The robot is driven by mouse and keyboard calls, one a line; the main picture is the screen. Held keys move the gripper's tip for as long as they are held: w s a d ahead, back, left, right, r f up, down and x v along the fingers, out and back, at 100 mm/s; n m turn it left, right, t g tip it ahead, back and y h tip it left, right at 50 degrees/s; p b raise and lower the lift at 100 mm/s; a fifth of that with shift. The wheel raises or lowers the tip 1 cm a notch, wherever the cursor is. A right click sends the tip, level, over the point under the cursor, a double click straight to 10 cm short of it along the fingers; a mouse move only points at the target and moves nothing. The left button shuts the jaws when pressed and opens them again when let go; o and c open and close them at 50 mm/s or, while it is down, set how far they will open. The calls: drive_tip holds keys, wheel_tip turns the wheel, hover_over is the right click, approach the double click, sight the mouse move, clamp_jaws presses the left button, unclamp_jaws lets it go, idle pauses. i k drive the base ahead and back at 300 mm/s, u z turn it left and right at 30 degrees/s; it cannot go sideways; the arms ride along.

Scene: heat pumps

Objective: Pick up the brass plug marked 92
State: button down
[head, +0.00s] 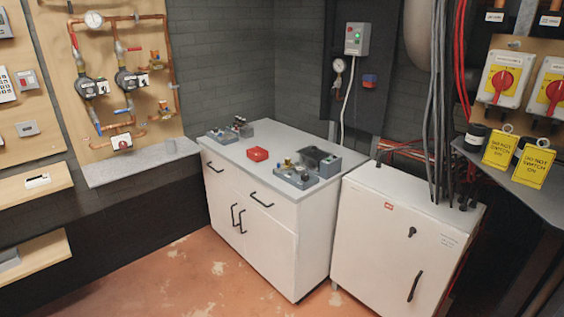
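A grey worktop (240,150) on a white cabinet carries small parts in the middle of the view. A grey block (297,178) near its front right edge holds several small pegs or plugs, and one is a small brass-coloured piece (287,162). Another grey block (225,134) with small dark and metallic pieces stands at the back left of the worktop. All are too small for any marking to be read, so I cannot tell which is the plug marked 92. My gripper is not in view.
A white cabinet (395,235) with cables stands to the right. Yellow tags (534,167) sit on a grey shelf at the far right. The floor (185,272) in front is clear.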

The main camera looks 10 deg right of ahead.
sight(287, 164)
drive_tip(key=i, duration=1.3)
drive_tip(key=z, duration=1.15)
drive_tip(key=k, duration=0.15)
drive_tip(key=u, duration=2.95)
